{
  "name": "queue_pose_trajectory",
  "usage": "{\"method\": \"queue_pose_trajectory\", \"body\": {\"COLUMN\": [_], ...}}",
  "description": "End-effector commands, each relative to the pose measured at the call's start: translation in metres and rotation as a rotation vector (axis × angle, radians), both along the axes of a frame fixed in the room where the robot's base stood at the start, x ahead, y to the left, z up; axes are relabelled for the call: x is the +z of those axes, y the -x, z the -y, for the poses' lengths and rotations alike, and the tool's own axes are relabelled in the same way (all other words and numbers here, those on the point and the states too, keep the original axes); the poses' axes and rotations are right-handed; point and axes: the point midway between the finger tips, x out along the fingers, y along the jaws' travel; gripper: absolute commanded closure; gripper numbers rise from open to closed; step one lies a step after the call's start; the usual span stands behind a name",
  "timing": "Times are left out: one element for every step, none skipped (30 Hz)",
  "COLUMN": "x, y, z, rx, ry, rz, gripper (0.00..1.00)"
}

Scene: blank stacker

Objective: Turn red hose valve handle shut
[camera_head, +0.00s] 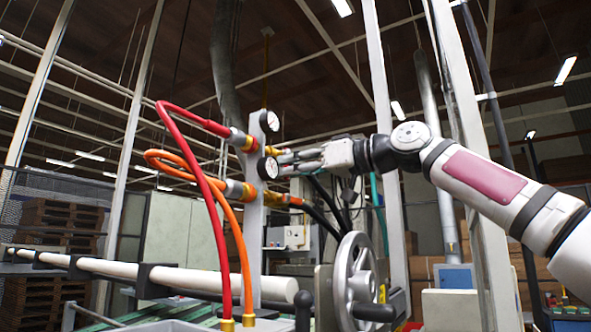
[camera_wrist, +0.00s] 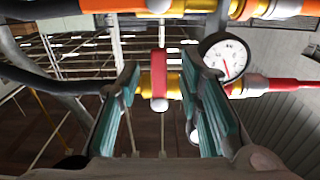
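The red valve handle (camera_wrist: 159,70) shows in the wrist view as a short upright red bar on a brass fitting, with a pale knob at its lower end. My gripper (camera_wrist: 160,95) is open, its two teal-padded fingers standing left and right of the handle with a visible gap on each side. The red hose (camera_wrist: 292,85) joins the same line at the right. In the head view my gripper (camera_head: 287,162) points left at the hose post, and the red hose (camera_head: 213,210) arches down on the far side. The red handle is not clearly visible there.
A pressure gauge (camera_wrist: 226,58) sits close to the right finger. An orange hose line (camera_wrist: 205,8) crosses the top of the wrist view. The grey post (camera_head: 254,225) carries two gauges and both hoses. A handwheel (camera_head: 357,280) stands below my arm.

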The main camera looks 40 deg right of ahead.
Motion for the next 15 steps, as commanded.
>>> {"method": "queue_pose_trajectory", "body": {"x": [0.000, 0.000, 0.000, 0.000, 0.000, 0.000, 0.000, 0.000, 0.000, 0.000, 0.000, 0.000, 0.000, 0.000, 0.000], "y": [0.002, 0.004, 0.008, 0.011, 0.016, 0.022, 0.028, 0.034, 0.041, 0.047, 0.053, 0.061, 0.067, 0.072, 0.079], "z": [0.002, 0.003, 0.004, 0.006, 0.008, 0.010, 0.012, 0.014, 0.017, 0.019, 0.021, 0.024, 0.026, 0.028, 0.030], "rx": [-0.001, -0.002, -0.002, -0.002, -0.003, -0.004, -0.004, -0.004, -0.004, -0.004, -0.003, -0.004, -0.004, -0.004, -0.003], "ry": [0.000, -0.001, -0.001, -0.002, -0.002, -0.002, -0.002, -0.002, -0.003, -0.003, -0.003, -0.002, -0.002, -0.001, -0.001], "rz": [0.001, 0.001, 0.001, 0.002, 0.002, 0.001, 0.001, 0.001, 0.002, 0.001, 0.001, 0.001, 0.001, 0.001, 0.002], "gripper": [0.67, 0.67, 0.67, 0.67, 0.67, 0.67, 0.67, 0.67, 0.67, 0.67, 0.67, 0.67, 0.67, 0.67, 0.67]}}
